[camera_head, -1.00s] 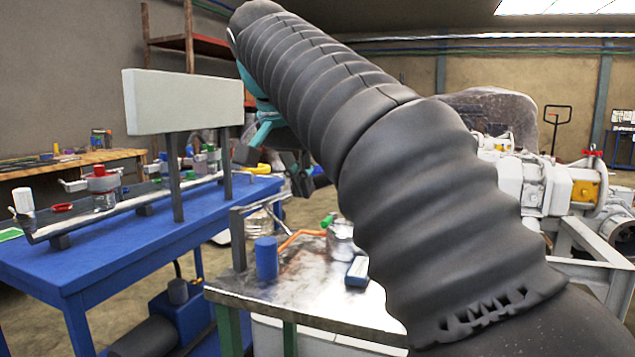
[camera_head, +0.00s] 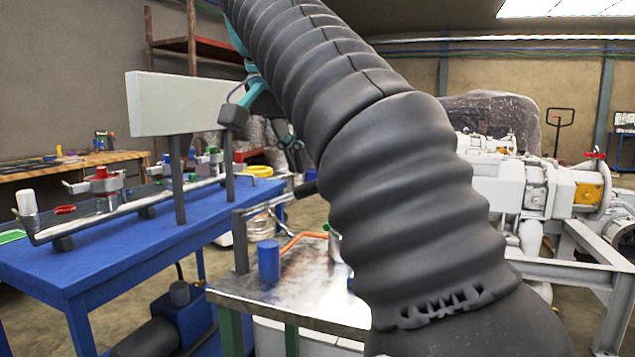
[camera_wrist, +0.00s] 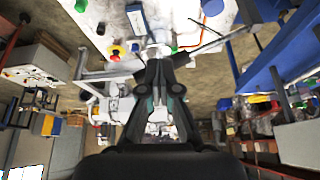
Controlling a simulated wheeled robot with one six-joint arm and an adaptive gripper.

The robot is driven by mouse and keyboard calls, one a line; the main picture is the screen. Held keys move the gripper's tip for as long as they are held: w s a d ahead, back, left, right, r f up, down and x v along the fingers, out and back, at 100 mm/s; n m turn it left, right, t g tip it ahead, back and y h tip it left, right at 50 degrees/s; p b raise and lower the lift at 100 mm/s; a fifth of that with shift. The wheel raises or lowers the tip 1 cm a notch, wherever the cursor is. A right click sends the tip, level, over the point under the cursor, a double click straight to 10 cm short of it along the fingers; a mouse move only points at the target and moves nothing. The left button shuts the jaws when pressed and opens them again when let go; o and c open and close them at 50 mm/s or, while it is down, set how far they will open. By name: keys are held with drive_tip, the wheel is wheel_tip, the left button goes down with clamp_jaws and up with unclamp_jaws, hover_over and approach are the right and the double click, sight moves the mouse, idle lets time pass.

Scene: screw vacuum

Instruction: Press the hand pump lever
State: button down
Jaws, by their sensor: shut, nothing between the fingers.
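A thin metal lever bar (camera_head: 262,204) with a dark grip end (camera_head: 306,189) rises over the metal-topped table; I take it to be the hand pump lever. The pump body is mostly hidden behind my arm. My gripper shows in the wrist view (camera_wrist: 159,58), its dark fingers together and empty. Its tips appear close to a thin rod (camera_wrist: 212,42) running to the upper right; I cannot tell whether they touch. In the head view my arm hides most of the gripper, and only dark and teal parts show beside the white panel.
The metal-topped table (camera_head: 315,300) carries a blue cylinder (camera_head: 268,261) and an orange bent rod (camera_head: 300,238). The blue bench (camera_head: 110,258) at left holds a pipe with valves, and a white panel (camera_head: 180,101) on posts stands above it. White machinery (camera_head: 535,190) is at right.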

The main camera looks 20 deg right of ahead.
drive_tip(key=s+d+f+n+y, duration=0.1)
drive_tip(key=s+f, duration=0.5)
drive_tip(key=f, duration=0.6)
drive_tip(key=s+d+f+n+t+y, duration=0.1)
drive_tip(key=s+f+n, duration=0.3)
drive_tip(key=f, duration=0.8)
drive_tip(key=s+d+f+n+y, duration=0.1)
drive_tip(key=s+d+f+n, duration=0.1)
drive_tip(key=s+f, duration=0.6)
wheel_tip(320, 180, down, 5)
drive_tip(key=shift+r+n+t, duration=0.15)
drive_tip(key=shift+n+t, duration=0.25)
drive_tip(key=shift+n, duration=0.3)
drive_tip(key=shift+s, duration=0.1)
